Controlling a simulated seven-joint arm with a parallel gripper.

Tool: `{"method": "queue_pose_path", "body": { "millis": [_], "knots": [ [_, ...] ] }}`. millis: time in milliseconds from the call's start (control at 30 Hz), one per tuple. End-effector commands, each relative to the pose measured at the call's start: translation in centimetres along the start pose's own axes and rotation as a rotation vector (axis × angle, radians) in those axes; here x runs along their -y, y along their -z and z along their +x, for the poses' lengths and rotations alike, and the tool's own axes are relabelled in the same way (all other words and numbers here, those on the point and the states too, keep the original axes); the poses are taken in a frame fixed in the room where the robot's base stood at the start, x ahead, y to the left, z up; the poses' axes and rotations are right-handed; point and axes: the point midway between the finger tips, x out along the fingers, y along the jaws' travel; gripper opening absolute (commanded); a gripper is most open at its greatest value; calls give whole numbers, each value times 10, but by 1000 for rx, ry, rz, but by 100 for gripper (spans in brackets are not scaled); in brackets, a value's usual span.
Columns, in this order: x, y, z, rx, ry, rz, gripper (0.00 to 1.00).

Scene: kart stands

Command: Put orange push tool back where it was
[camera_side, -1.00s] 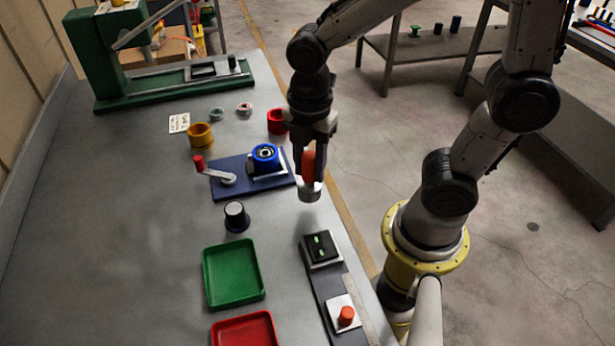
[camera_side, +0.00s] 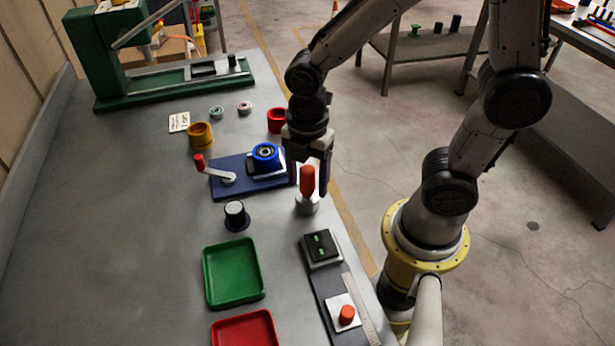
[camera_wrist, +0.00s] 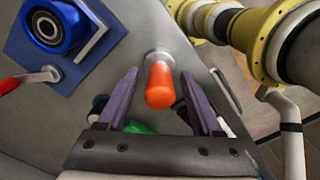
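The orange push tool (camera_side: 307,182) has an orange handle above a pale metal base and stands upright on the workbench, right of the blue fixture plate. It also shows in the wrist view (camera_wrist: 160,86), seen from above between the two fingers. My gripper (camera_side: 309,180) is open around the handle in the side view. In the wrist view (camera_wrist: 158,98) gaps show between the handle and both fingers, so nothing is gripped.
The blue fixture plate (camera_side: 225,187) with a blue bearing holder (camera_side: 265,156) and red-knobbed crank lies close left. A black knob (camera_side: 236,216), green tray (camera_side: 205,280), red tray (camera_side: 216,337) and black switch box (camera_side: 321,249) stand nearer. The bench's right edge is close.

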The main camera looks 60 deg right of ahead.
Motion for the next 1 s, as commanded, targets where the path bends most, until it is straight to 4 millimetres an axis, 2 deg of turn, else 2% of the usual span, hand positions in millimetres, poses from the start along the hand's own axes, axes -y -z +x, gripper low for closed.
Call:
{"method": "queue_pose_path", "body": {
  "millis": [267, 367, 800, 1000],
  "knots": [
    [-1, 0, -6, -1, -3, 0, 67],
    [-2, 0, -19, -1, -7, 0, 67],
    [-1, 0, -104, -1, -5, 0, 67],
    [0, 0, -122, -1, -3, 4, 67]
  ]
}}
